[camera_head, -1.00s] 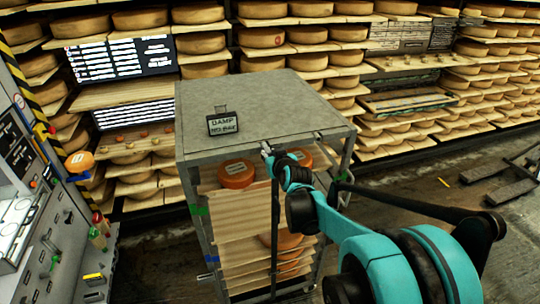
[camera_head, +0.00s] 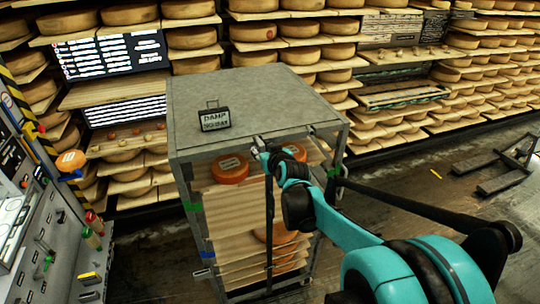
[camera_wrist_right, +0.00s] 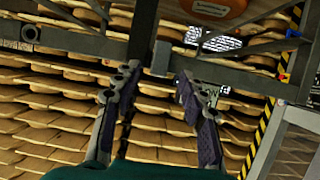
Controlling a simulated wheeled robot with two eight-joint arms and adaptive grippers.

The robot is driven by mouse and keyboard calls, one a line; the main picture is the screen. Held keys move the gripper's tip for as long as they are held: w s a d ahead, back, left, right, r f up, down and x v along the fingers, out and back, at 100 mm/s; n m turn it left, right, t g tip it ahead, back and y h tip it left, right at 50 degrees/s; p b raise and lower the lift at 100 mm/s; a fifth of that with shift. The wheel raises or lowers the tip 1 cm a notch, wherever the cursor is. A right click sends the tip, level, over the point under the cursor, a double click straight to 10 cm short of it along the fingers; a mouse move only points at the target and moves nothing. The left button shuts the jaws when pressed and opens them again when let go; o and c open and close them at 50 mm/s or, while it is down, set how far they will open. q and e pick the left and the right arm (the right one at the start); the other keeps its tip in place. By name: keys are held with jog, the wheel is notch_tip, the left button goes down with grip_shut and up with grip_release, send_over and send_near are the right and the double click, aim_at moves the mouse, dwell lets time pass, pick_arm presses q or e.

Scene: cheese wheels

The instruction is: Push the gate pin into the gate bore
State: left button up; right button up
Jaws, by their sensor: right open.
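My right gripper (camera_head: 262,150) reaches the top front edge of the grey rack cart (camera_head: 245,104). In the right wrist view the two fingers of the right gripper (camera_wrist_right: 157,73) stand apart with nothing between them. Just beyond the fingertips are a dark vertical bar (camera_wrist_right: 142,30) and a small grey block (camera_wrist_right: 161,58) on the cart frame. A dark round fitting (camera_wrist_right: 30,33) sits on the rail at the left of that view. I cannot tell for sure which part is the gate pin or the gate bore. My left gripper is not in view.
A control panel (camera_head: 40,225) stands close at the left. Cheese shelves fill the back.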

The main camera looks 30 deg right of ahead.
jog(key=v, duration=1)
jog(key=s+a+f+n+g+y+b, duration=0.1)
jog(key=s+a+f+g+b, duration=0.1)
jog(key=s+a+f+b, duration=0.3)
jog(key=s+a+f+g+y+b, duration=0.1)
jog(key=s+a+f+b, duration=0.4)
jog(key=f+b, duration=0.8)
jog(key=s+a+f+n+g+y+b, duration=0.1)
jog(key=s+a+f+g+b, duration=0.2)
jog(key=f, duration=1.9)
jog(key=s+a+b, duration=0.3)
jog(key=a+b, duration=0.2)
jog(key=b, duration=0.2)
jog(key=shift+f+n, duration=0.3)
jog(key=shift+a, duration=0.1)
jog(key=shift+c, duration=1)
jog(key=shift+s, duration=0.1)
